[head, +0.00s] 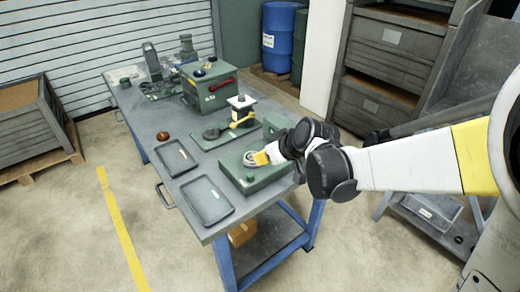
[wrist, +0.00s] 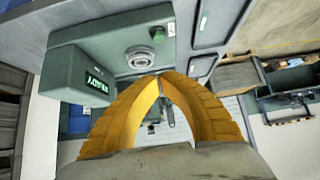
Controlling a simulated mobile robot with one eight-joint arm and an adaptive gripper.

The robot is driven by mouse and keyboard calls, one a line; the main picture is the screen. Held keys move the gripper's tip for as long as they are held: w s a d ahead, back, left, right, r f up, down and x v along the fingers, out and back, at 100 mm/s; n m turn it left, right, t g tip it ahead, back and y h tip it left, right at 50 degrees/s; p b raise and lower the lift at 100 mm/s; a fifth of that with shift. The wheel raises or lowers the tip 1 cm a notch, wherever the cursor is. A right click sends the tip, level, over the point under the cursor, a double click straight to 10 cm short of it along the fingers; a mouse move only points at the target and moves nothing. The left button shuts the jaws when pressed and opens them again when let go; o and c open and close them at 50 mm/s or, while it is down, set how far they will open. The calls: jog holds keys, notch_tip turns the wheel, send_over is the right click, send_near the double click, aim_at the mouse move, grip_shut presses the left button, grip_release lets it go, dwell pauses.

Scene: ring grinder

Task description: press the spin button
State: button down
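The ring grinder is a green machine (head: 245,182) on the near right of the workbench, with a round grey ring-shaped part (head: 250,158) on top. In the wrist view its green body (wrist: 80,70) carries a display that seems to read "READY". A small green button (wrist: 134,31) shows on its top face, beside the round grey part (wrist: 138,57); I cannot read a label on it. My gripper (head: 261,158) has yellow fingers just over the machine. In the wrist view the fingertips (wrist: 160,75) meet, with nothing between them, apart in the picture from the green button.
The grey workbench (head: 150,120) holds two dark trays (head: 206,200), a brown round piece (head: 162,136), a fixture with a yellow handle (head: 240,115) and a larger green machine (head: 207,88). Shelves with crates (head: 390,50) stand behind right.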

jog(key=b, duration=0.3)
send_over(252, 174)
notch_tip(252, 174, down, 6)
jog(key=shift+a+r, duration=0.1)
jog(key=shift+r, duration=0.05)
notch_tip(252, 174, down, 2)
jog(key=shift+s+f+b, duration=0.1)
jog(key=shift+f+b, duration=0.1)
jog(key=shift+b, duration=0.1)
jog(key=shift+f, duration=0.5)
